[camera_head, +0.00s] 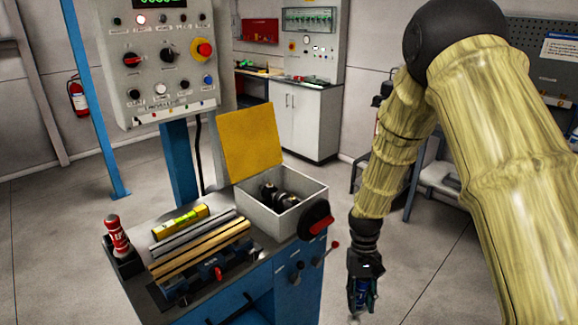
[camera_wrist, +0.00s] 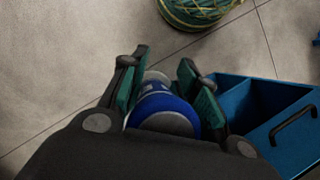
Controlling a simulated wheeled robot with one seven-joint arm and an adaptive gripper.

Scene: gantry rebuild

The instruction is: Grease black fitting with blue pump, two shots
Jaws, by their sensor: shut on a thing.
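My gripper (camera_head: 362,290) hangs low over the floor to the right of the blue workbench, pointing down. It is shut on a blue cylindrical thing, which looks like the blue pump (camera_wrist: 162,107); its blue body with a grey round end sits between the two green-padded fingers (camera_wrist: 160,80). In the head view only a little blue shows between the fingers. I cannot make out a black fitting for certain. Dark parts (camera_head: 283,197) lie in the open grey box on the bench, too small to identify.
The workbench (camera_head: 255,265) carries the open box (camera_head: 262,218) with a yellow lid, a vise (camera_head: 215,270), a yellow level (camera_head: 180,220) and a red-and-white canister (camera_head: 117,236). A blue open compartment (camera_wrist: 255,100) and a green-yellow coil (camera_wrist: 200,12) show in the wrist view. Floor is clear between.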

